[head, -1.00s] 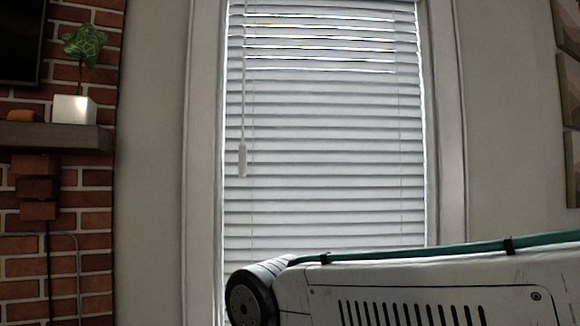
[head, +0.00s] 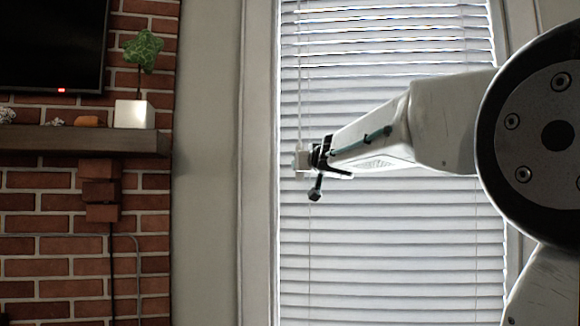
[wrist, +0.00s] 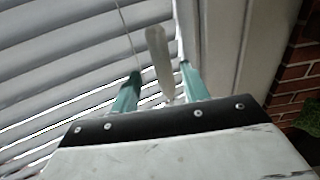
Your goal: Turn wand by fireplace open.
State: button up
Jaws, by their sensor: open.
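The wand (head: 300,95) is a thin white rod hanging at the left side of the white window blind (head: 390,235). Its thicker pale handle (wrist: 158,52) shows in the wrist view, standing between my two teal fingers, with a gap visible on each side. My gripper (head: 303,160) is open at the wand's lower end, in front of the blind; it also shows in the wrist view (wrist: 160,74). In the head view my gripper partly hides the handle. The slats look mostly closed, with light lines between the upper ones.
A brick fireplace (head: 75,270) with a wooden mantel (head: 70,140) stands at the left. A white planter (head: 134,114) and a dark screen (head: 50,45) are there. The window's left frame (head: 258,200) is close to my gripper.

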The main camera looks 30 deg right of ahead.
jog(key=x, duration=0.8)
jog(key=shift+a, duration=0.1)
jog(key=c, duration=1)
